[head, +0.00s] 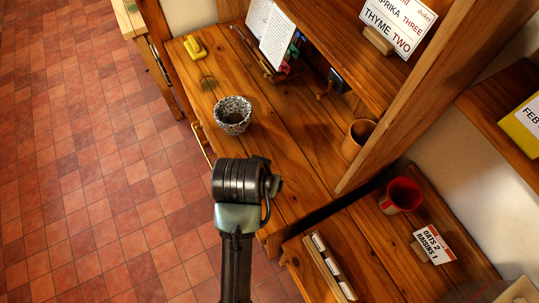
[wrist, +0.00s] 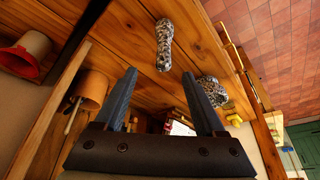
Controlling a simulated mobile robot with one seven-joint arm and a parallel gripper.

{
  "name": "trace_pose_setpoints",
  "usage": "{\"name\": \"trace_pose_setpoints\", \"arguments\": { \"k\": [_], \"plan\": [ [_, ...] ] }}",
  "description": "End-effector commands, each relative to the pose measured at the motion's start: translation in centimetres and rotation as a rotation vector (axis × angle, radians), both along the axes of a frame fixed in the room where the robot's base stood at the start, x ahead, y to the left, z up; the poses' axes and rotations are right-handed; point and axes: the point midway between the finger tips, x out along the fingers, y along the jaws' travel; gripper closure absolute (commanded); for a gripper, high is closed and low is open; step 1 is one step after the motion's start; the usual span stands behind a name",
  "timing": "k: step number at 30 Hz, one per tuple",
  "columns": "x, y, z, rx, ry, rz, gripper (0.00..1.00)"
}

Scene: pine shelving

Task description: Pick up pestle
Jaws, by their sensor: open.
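The pestle (wrist: 164,44) is speckled black and white and lies on the wooden worktop in the wrist view, just beyond my fingertips. In the head view I cannot make it out; my arm covers part of the worktop. My gripper (wrist: 159,74) is open and empty, with its two fingers apart and the pestle showing above the gap between them. A matching speckled mortar (head: 233,126) stands upright on the worktop in the head view; it also shows right of my fingers in the wrist view (wrist: 213,88).
An orange-brown cup (head: 354,145) stands by the shelf upright, and a red cup (head: 402,194) stands on the lower right unit. A yellow object (head: 194,47) and an open book (head: 272,35) are at the back. The worktop around the mortar is mostly clear.

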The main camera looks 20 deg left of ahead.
Motion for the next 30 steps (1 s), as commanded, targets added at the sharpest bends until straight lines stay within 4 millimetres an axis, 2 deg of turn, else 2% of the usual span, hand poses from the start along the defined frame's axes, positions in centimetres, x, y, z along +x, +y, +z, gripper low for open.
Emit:
{"name": "trace_pose_setpoints", "arguments": {
  "k": [10,20,30],
  "plan": [
    [2.1,0.2,-5.3,0.0,0.003,-0.001,0.28],
    [2.8,0.4,-7.2,0.001,0.0,-0.002,0.28],
    [3.9,1.0,-10.9,0.0,-0.001,-0.001,0.28]
  ]
}}
